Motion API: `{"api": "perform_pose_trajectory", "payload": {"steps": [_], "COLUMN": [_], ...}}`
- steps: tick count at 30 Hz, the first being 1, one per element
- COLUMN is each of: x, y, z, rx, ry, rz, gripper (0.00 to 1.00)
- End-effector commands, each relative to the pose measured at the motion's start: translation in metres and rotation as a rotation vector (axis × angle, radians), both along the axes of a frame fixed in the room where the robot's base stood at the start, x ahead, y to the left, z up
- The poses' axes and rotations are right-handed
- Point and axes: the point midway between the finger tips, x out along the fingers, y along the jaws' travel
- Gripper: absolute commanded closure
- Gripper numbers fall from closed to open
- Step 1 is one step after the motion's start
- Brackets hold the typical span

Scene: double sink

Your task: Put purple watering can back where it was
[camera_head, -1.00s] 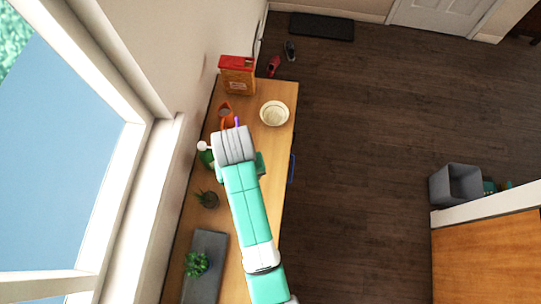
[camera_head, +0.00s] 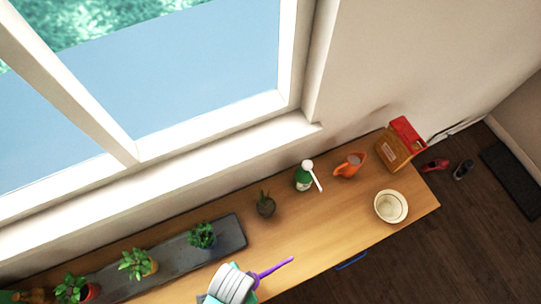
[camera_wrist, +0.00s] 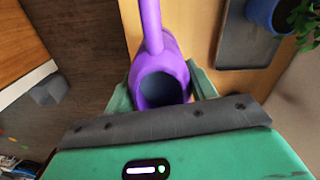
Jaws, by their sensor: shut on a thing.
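The purple watering can (camera_wrist: 168,50) is held in my gripper (camera_wrist: 160,95) in the wrist view, with its open top facing the camera and its long spout or handle reaching up the picture. In the head view, only a thin purple part of the can (camera_head: 272,268) shows, sticking out beside my wrist at the table's front edge. The gripper's jaws sit on both sides of the can's body. The fingertips are hidden in the head view.
The wooden table (camera_head: 330,235) bears a grey tray (camera_head: 232,233) with potted plants, a small dark pot (camera_head: 266,204), a green spray bottle (camera_head: 304,178), an orange watering can (camera_head: 349,166), a cream bowl (camera_head: 391,206) and a red-topped box (camera_head: 400,144). The table between tray and bowl is clear.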

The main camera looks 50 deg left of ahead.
Motion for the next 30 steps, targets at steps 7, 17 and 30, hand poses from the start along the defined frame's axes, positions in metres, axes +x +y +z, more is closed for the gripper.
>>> {"api": "perform_pose_trajectory", "payload": {"steps": [7, 17, 30], "x": [-0.065, -0.025, 0.08], "y": [0.006, 0.003, -0.008], "z": [-0.013, -0.013, -0.026], "rx": [0.007, 0.007, 0.006], "ry": [0.001, -0.007, 0.0], "rz": [-0.038, -0.043, -0.041], "gripper": [0.82, 0.82, 0.82]}}
